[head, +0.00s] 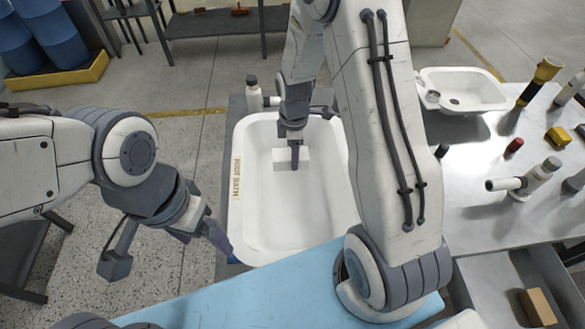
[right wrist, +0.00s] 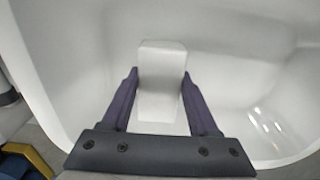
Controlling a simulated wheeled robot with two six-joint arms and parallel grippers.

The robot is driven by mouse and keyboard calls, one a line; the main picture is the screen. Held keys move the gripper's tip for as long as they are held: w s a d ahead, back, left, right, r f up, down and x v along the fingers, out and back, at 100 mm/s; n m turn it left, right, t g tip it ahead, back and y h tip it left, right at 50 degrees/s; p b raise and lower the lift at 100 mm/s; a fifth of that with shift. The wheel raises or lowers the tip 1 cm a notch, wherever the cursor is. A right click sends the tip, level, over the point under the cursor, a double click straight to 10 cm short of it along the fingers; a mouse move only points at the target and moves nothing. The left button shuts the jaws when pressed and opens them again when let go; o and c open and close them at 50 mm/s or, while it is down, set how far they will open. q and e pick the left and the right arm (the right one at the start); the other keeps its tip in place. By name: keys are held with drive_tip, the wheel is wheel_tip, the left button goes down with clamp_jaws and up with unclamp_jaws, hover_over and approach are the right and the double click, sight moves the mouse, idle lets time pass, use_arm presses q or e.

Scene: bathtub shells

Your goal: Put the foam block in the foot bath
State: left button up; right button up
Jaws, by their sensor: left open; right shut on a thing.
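The white foot bath (head: 300,222), with a label reading FOOT BATH on its left rim, stands at the centre of the head view. My right gripper (head: 294,160) reaches down inside it. It is shut on the white foam block (head: 281,162), near the bath's far end. In the right wrist view the block (right wrist: 160,85) sits between the two purple fingers, with the bath's white inside around it. I cannot tell whether the block touches the bath floor. My left gripper (head: 214,240) is open and empty, by the bath's near left rim.
A light blue surface (head: 240,290) lies in front. On the right, a bench holds a small white basin (head: 462,90), bottles and a torch (head: 539,80). An open drawer holds a brown block (head: 537,307).

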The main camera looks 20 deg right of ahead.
drive_tip(key=shift+f, duration=2.35)
drive_tip(key=shift+f, duration=0.2)
drive_tip(key=o, duration=1.3)
